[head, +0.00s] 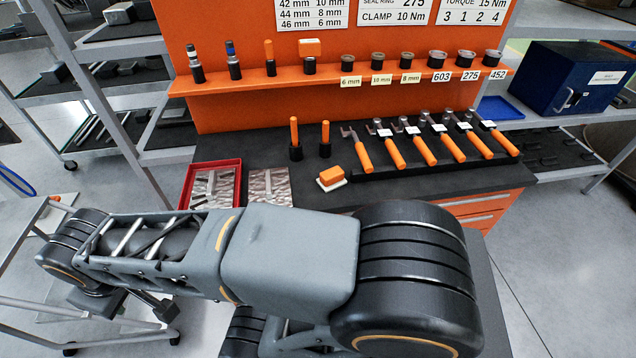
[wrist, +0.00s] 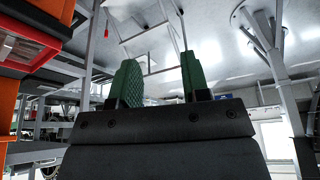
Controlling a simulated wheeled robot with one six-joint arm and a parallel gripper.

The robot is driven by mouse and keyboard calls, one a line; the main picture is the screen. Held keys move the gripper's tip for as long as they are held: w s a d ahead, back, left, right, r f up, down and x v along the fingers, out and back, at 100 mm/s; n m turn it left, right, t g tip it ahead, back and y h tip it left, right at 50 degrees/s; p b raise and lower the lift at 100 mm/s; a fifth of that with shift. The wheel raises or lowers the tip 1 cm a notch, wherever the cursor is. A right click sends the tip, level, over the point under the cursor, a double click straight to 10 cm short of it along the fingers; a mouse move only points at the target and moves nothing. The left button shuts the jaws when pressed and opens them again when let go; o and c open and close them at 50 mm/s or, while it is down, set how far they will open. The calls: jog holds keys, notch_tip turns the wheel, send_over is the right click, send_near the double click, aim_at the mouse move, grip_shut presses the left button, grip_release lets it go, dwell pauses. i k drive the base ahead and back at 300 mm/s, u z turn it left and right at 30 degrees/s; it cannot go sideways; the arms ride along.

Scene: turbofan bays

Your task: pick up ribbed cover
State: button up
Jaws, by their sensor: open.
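I cannot make out a ribbed cover for certain in either view. My gripper (wrist: 162,88) shows in the wrist view, with its two green textured fingers apart and nothing between them. Beyond the fingers are the ceiling, white posts and the far hall, with no part close to them. In the head view my arm lies across the foreground, from lower right to left, in front of the workbench (head: 400,187). It hides part of the floor and the bench front, and I cannot make out the fingers there.
A red tray (head: 240,163) with patterned metal sits at the bench's left. A tool rack (head: 440,163) holds several orange-handled tools. An orange shelf (head: 215,87) carries small fittings. Grey racks (head: 92,80) stand left; a blue case (head: 570,85) sits right. Floor (head: 560,260) is clear at right.

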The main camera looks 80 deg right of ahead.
aim_at(269, 185)
jog(key=z, duration=2.15)
jog(key=k, duration=0.5)
jog(key=u, duration=1.6)
jog(key=i, duration=0.85)
jog(key=z, duration=2)
